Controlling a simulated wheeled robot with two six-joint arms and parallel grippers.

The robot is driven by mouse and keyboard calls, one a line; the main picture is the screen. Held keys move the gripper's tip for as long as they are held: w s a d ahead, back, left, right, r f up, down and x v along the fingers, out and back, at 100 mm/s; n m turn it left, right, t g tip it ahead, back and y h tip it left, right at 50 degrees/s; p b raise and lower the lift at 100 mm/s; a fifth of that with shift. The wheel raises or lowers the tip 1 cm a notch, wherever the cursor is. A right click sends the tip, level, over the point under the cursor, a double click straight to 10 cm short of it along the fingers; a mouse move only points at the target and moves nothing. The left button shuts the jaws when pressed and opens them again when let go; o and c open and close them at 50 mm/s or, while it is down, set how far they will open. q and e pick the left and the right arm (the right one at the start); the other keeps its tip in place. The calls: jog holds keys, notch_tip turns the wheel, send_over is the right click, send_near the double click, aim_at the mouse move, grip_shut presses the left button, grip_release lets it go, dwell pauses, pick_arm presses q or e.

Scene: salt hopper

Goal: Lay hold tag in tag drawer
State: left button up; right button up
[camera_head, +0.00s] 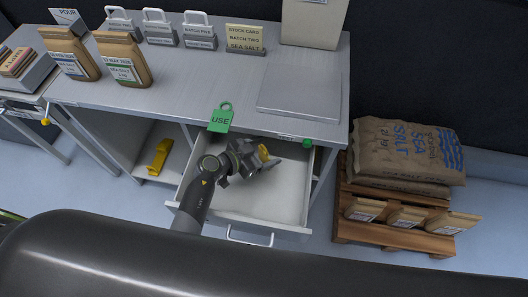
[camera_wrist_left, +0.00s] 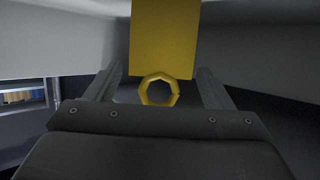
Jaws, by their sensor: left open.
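Most of the tag is hidden by the gripper in the head view. In the left wrist view the yellow tag (camera_wrist_left: 163,40) is a flat plate with a ring at its near end. The ring lies between the two fingers of the left gripper (camera_wrist_left: 160,88), with gaps at both sides. The gripper is open. Whether the tag rests on the drawer floor is unclear. My right gripper is not in view.
A green USE tag (camera_head: 221,120) hangs at the bench's front edge (camera_head: 180,105), above the drawer's left part. Batch cards and paper bags (camera_head: 123,62) stand on the bench. A yellow object (camera_head: 158,157) lies on the shelf below. A pallet (camera_head: 385,235) with salt sacks stands right.

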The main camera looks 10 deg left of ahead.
pick_arm(q)
jog(key=p+v, duration=0.1)
jog(key=v, duration=0.6)
jog(key=shift+s+a, duration=0.15)
jog(key=shift+s, duration=0.05)
jog(key=shift+r, duration=0.1)
